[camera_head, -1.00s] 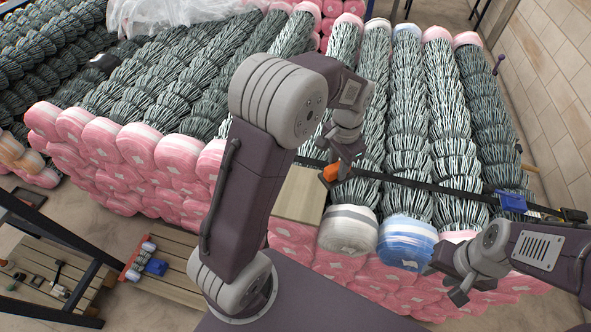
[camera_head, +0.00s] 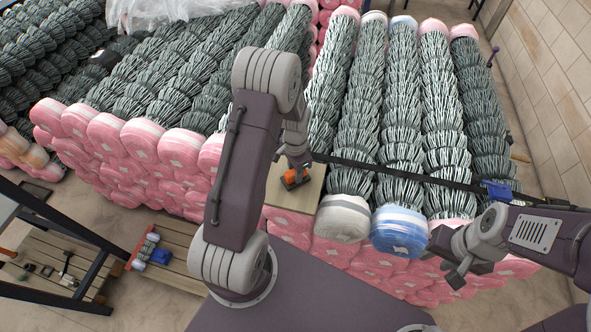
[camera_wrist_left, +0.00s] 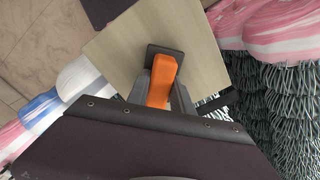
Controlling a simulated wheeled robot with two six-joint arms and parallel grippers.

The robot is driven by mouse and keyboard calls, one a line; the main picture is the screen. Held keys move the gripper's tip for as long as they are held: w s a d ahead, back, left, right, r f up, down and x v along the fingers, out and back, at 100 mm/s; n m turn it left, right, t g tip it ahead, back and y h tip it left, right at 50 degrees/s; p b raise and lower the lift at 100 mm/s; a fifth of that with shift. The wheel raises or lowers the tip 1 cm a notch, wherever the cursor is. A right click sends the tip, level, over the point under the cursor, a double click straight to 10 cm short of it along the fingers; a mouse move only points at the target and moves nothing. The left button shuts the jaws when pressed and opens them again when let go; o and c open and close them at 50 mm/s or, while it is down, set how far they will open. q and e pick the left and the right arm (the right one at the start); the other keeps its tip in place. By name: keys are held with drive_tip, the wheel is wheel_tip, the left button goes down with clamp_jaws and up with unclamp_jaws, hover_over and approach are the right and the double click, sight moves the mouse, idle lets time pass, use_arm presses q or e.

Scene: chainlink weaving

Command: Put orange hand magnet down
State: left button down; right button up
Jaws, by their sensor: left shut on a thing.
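The orange hand magnet (camera_head: 294,178) has an orange body and a dark base plate. It is at the pale wooden board (camera_head: 298,197) beside the rolls. In the left wrist view the orange hand magnet (camera_wrist_left: 161,80) stands between the fingers over the board (camera_wrist_left: 205,62); whether its base touches the board I cannot tell. My left gripper (camera_head: 296,166) is shut on it, and it also shows in the left wrist view (camera_wrist_left: 163,92). My right gripper (camera_head: 454,272) is at the lower right, apart from the magnet; its finger opening is unclear.
A long black bar (camera_head: 400,172) lies across the mesh rolls, with a blue magnet (camera_head: 497,190) at its right. White-wrapped (camera_head: 343,217) and blue-wrapped (camera_head: 399,231) roll ends stand right of the board. A wooden pallet (camera_head: 178,268) is at lower left.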

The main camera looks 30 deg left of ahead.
use_arm(q)
drive_tip(key=shift+w+a+f, duration=0.2)
drive_tip(key=shift+a+f, duration=0.05)
drive_tip(key=shift+f, duration=0.05)
drive_tip(key=shift+s+d+f, duration=0.1)
drive_tip(key=c, duration=1.1)
unclamp_jaws()
drive_tip(key=shift+s+d, duration=0.1)
drive_tip(key=shift+d, duration=0.05)
